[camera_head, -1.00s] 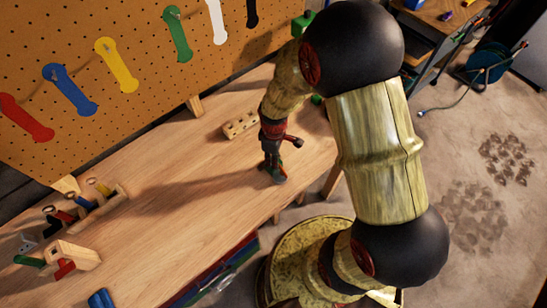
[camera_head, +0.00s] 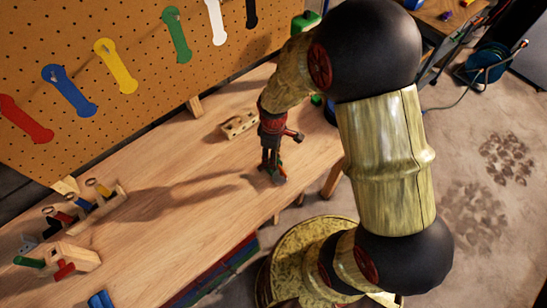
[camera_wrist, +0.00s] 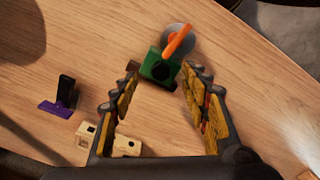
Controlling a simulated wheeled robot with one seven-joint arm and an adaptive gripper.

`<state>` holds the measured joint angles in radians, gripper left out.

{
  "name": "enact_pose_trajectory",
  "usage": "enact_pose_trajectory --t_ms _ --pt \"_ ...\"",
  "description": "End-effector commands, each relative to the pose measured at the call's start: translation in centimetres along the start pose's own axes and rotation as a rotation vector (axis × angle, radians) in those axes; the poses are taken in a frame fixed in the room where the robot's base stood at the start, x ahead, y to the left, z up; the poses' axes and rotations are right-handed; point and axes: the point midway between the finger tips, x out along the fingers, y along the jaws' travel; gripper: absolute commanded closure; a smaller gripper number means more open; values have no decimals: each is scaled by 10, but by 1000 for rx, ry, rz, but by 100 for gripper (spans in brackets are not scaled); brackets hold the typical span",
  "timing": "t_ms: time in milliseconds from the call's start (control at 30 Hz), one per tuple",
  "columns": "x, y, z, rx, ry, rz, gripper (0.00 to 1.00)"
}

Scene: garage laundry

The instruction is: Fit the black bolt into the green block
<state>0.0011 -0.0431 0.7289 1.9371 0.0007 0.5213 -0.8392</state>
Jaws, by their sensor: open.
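The green block (camera_wrist: 153,70) lies on the wooden bench, and a dark spot shows on its near face. I cannot tell whether that spot is an empty hole or a bolt's end. I cannot pick out the black bolt for certain; a black upright piece (camera_wrist: 66,88) stands on a purple base at the left.
An orange piece with a grey disc (camera_wrist: 177,42) is at the green block's far side. A pale wooden block with holes (camera_head: 238,124) lies toward the pegboard (camera_head: 150,60). A tool rack (camera_head: 95,205) stands at the left. The bench's middle (camera_head: 190,190) is clear.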

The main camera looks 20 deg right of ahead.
Motion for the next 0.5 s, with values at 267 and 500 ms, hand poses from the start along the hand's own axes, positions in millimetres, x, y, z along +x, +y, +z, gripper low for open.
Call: enact_pose_trajectory --t_ms 267,500 --pt "-59 1 -1 0 3 4 54" --pt "-89 1 0 0 2 2 54"
